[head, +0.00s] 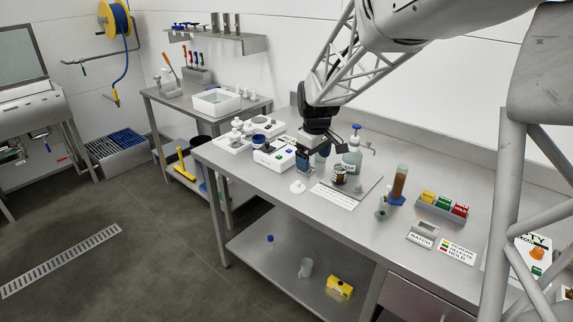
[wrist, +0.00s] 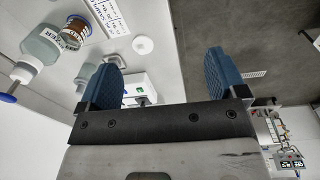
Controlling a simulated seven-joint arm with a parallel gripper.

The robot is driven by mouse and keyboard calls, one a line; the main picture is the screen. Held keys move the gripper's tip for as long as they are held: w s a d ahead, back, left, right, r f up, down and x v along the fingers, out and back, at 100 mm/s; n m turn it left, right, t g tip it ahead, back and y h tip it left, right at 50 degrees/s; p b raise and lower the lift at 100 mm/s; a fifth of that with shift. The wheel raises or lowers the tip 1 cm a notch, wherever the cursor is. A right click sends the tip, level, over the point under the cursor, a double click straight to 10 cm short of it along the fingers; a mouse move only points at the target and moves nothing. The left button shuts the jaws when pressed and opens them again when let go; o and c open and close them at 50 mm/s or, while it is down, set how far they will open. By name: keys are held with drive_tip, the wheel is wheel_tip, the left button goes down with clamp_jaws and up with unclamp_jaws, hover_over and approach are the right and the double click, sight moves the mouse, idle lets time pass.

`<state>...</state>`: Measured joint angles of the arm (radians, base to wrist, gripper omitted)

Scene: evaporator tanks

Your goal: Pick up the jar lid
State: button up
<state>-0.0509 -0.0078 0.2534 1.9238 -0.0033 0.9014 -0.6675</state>
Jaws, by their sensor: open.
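The jar lid looks to be the small white disc (head: 297,187) lying flat near the front edge of the steel bench (head: 420,205). It also shows in the wrist view (wrist: 142,45), beyond and between the lines of my fingers. My gripper (head: 313,158) is above the bench, behind the disc and apart from it. In the wrist view its two blue fingers (wrist: 160,75) stand wide apart with nothing held between them. A small jar with brown contents (head: 339,175) stands to the right of the disc; it shows at upper left in the wrist view (wrist: 75,32).
A pump bottle (head: 353,152) stands behind the jar. A printed card (head: 334,196) lies right of the disc. A white box (head: 273,156) is at its left and back. A brown-filled cylinder (head: 399,182) stands farther right. The bench front between cylinder and card is mostly clear.

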sight(297, 182)
drive_tip(key=w+a+f+n, duration=0.1)
drive_tip(key=w+f, duration=0.3)
drive_tip(key=w, duration=0.1)
drive_tip(key=w+a+f+n, duration=0.1)
drive_tip(key=w+f, duration=0.3)
drive_tip(key=w, duration=0.1)
drive_tip(key=w+a+f+n, duration=0.1)
drive_tip(key=w+f, duration=0.3)
drive_tip(key=w, duration=0.1)
drive_tip(key=shift+f+n+g, duration=0.25)
drive_tip(key=shift+n+g, duration=0.15)
drive_tip(key=shift+f, duration=1.3)
drive_tip(key=shift+d+f, duration=0.15)
drive_tip(key=shift+f, duration=2.45)
drive_tip(key=c, duration=1)
drive_tip(key=shift+r, duration=0.15)
